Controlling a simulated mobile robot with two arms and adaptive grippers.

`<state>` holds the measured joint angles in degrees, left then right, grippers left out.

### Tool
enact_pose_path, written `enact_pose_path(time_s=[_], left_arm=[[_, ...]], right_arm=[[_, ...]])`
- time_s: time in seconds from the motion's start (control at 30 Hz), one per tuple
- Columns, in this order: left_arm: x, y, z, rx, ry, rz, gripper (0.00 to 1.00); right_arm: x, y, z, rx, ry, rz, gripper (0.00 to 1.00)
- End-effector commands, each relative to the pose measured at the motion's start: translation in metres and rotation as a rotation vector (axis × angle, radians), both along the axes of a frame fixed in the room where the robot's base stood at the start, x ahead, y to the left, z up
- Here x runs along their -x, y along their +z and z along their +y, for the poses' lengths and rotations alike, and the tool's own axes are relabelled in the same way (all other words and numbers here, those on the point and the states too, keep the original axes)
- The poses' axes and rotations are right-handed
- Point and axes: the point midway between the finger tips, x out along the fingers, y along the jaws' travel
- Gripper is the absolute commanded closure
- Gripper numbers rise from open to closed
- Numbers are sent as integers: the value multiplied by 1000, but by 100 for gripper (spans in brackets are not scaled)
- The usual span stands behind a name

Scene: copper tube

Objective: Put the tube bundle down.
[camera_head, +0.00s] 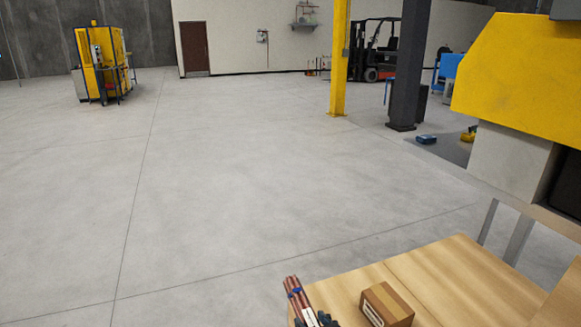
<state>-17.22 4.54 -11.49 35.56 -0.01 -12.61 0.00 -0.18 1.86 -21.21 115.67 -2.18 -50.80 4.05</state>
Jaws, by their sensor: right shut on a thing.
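The tube bundle (294,287) is a set of thin copper-brown tubes with a blue band around them. It shows at the bottom centre of the head view, tilted, at the left edge of a wooden table (440,272). My right gripper (318,319) is dark and shut on the bundle at the bottom edge of the picture. The lower part of the bundle and most of the gripper are cut off by the frame. I cannot tell whether the bundle touches the table. My left gripper is not in view.
A small cardboard box (386,305) with a label stands on the table, right of the bundle. A yellow and grey machine (525,85) stands at the right. A yellow post (339,60), a dark pillar (408,65) and a forklift (375,55) are farther back.

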Motion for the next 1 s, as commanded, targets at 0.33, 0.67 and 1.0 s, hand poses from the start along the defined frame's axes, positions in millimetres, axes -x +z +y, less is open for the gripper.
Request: enact_pose_path(time_s=[0.33,0.67,1.0], left_arm=[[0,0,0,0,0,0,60],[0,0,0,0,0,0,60],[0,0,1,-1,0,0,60]], right_arm=[[-17,124,-69,-7,-159,-20,100],[10,200,-120,-4,-290,-15,100],[22,215,-132,-2,-324,-7,100]])
